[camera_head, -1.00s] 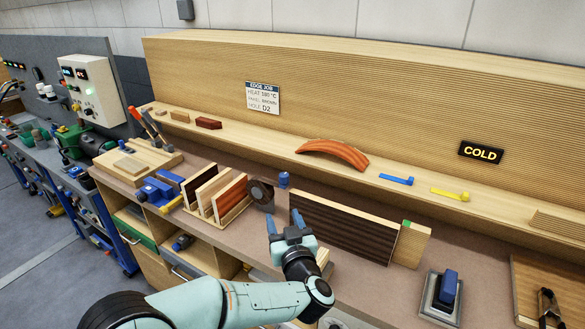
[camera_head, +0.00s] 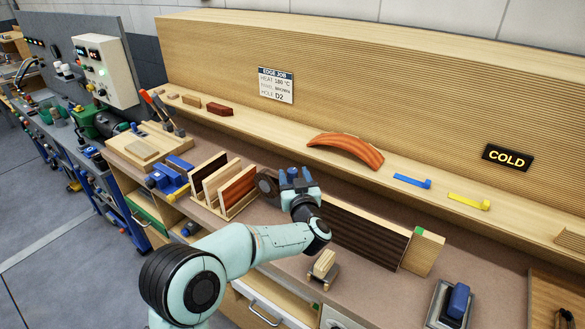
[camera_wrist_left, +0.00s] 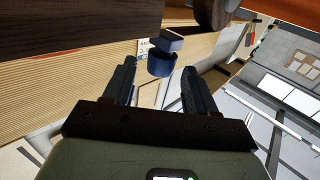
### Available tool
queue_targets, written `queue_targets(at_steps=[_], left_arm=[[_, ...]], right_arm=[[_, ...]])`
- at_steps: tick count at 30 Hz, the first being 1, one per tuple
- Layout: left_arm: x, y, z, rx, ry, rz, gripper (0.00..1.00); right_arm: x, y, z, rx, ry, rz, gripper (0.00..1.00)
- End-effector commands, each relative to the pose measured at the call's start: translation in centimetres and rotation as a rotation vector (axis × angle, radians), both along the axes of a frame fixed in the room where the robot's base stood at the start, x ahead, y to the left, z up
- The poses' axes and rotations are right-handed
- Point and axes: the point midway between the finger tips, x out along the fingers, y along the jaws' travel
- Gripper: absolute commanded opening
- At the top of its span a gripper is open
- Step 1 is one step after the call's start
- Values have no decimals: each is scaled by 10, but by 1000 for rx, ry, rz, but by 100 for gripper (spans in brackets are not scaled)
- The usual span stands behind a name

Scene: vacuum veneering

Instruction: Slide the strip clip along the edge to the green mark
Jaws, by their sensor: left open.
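The blue strip clip (camera_head: 294,172) is at the upper left end of the dark-brown panel (camera_head: 365,239), largely hidden by my left gripper in the head view. The left wrist view shows the clip (camera_wrist_left: 162,64) as a dark blue block with a round lower part. My left gripper (camera_head: 295,177) is open, its fingers on either side of the clip's position. In the left wrist view the left gripper (camera_wrist_left: 160,88) shows a gap to the clip on both sides. The green mark (camera_head: 420,231) is on the pale wood at the panel's right end. My right gripper is not in view.
A rack of upright boards (camera_head: 223,187) and a dark round roller (camera_head: 267,184) stand left of the gripper. A small wooden block (camera_head: 324,263) stands in front of the panel. A blue-handled tool (camera_head: 457,300) is at lower right.

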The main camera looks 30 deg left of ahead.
Motion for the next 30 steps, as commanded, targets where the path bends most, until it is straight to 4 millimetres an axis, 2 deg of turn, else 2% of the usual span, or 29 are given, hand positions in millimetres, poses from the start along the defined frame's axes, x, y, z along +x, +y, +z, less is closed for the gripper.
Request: queue_targets(at_steps=[6, 16, 17, 21, 22, 30], left_arm=[[18, 15, 0, 0, 0, 0, 56], [21, 18, 0, 0, 0, 0, 56], [21, 18, 0, 0, 0, 0, 53], [21, 18, 0, 0, 0, 0, 8], [21, 18, 0, 0, 0, 0, 0], [21, 15, 0, -1, 1, -1, 0]], right_arm=[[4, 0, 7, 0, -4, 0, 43], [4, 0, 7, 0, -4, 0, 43], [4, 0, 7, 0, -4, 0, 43], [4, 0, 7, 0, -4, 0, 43], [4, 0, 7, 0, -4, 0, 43], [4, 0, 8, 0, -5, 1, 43]])
